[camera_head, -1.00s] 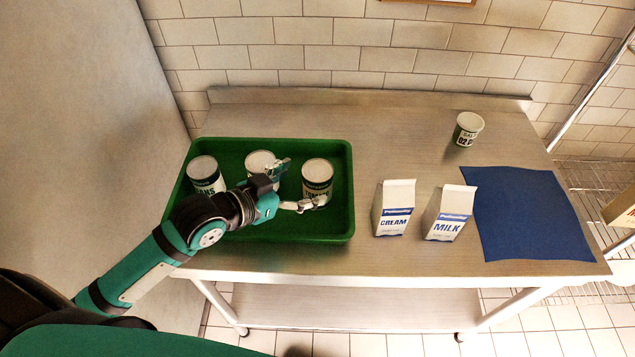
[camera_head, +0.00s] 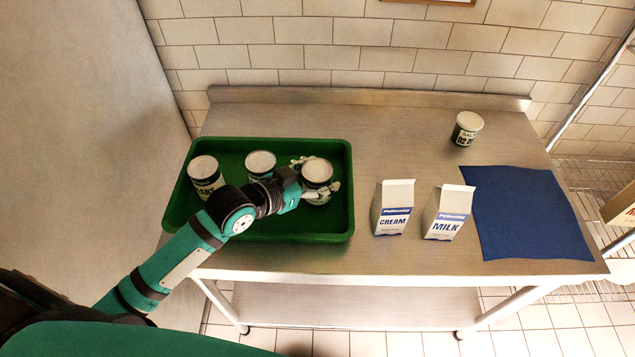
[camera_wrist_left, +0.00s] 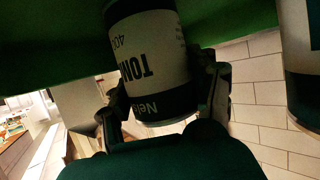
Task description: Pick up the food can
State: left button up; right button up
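The food can with a label reading TOM (camera_head: 317,174) stands upright in the green tray (camera_head: 344,222), at its right end. It also shows large in the left wrist view (camera_wrist_left: 155,60). My left gripper (camera_head: 316,176) reaches in from the left with one finger on the far side of this can and one on the near side. In the left wrist view its fingers (camera_wrist_left: 165,100) flank the can, seemingly still spread; contact is hard to tell. Another can (camera_head: 260,164) stands in the tray's middle, partly behind my gripper, and a can with a label ending in ANS (camera_head: 205,176) stands at the left. My right gripper is out of view.
A cream carton (camera_head: 394,208) and a milk carton (camera_head: 449,213) stand right of the tray. The metal table (camera_head: 400,130) is clear behind the cartons.

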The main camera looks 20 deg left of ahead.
pick_arm(q)
jog(key=c, duration=0.9)
jog(key=shift+r, duration=0.1)
jog(key=shift+r, duration=0.1)
